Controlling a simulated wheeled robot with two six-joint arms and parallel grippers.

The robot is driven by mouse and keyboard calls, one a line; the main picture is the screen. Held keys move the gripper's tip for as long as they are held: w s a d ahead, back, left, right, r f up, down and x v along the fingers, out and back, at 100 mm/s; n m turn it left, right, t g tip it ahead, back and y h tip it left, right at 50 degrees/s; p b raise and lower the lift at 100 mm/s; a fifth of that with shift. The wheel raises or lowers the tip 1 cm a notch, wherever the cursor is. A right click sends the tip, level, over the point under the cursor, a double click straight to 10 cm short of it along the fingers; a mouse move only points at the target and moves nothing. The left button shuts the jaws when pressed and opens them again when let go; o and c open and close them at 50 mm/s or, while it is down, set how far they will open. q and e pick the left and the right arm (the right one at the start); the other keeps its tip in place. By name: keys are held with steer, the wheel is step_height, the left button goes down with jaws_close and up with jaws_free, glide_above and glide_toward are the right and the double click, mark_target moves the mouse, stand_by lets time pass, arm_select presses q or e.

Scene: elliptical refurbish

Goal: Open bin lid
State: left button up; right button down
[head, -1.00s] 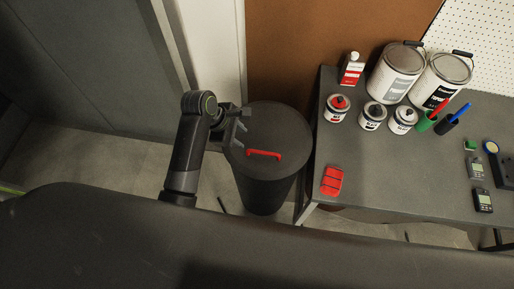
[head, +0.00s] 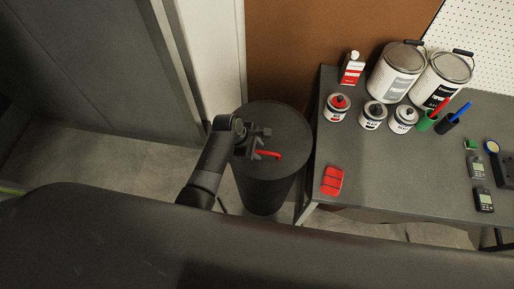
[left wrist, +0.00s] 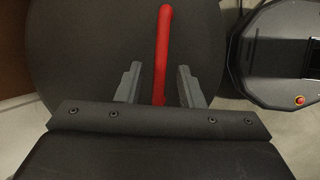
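The dark cylindrical bin (head: 264,187) stands on the floor left of the workbench. Its round lid (head: 283,122) is on top and looks closed. A red handle (head: 268,154) crosses the lid; its left part is hidden by my gripper in the head view. My left gripper (head: 257,148) is over the lid at the handle's left end. In the left wrist view, the gripper (left wrist: 157,83) is open, with the red handle (left wrist: 163,45) running between its two fingers, apart from both. My right gripper is not in view.
The grey workbench (head: 390,180) stands close to the bin's right. It holds paint cans (head: 396,72), small jars, a red block (head: 332,181) and meters. A grey cabinet or door (head: 80,60) is at the left. Floor is clear left of the bin.

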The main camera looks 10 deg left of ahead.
arm_select(q)
steer(key=shift+c, duration=0.2)
jaws_close()
steer(key=shift+w+r+p, duration=0.15)
steer(key=shift+r+p, duration=0.4)
steer(key=w+r+n+g, duration=0.1)
steer(key=w+r+g, duration=0.5)
steer(key=w+r, duration=0.3)
steer(key=shift+w+r+g, duration=0.2)
steer(key=shift+r+g, duration=0.2)
steer(key=shift+r, duration=1.45)
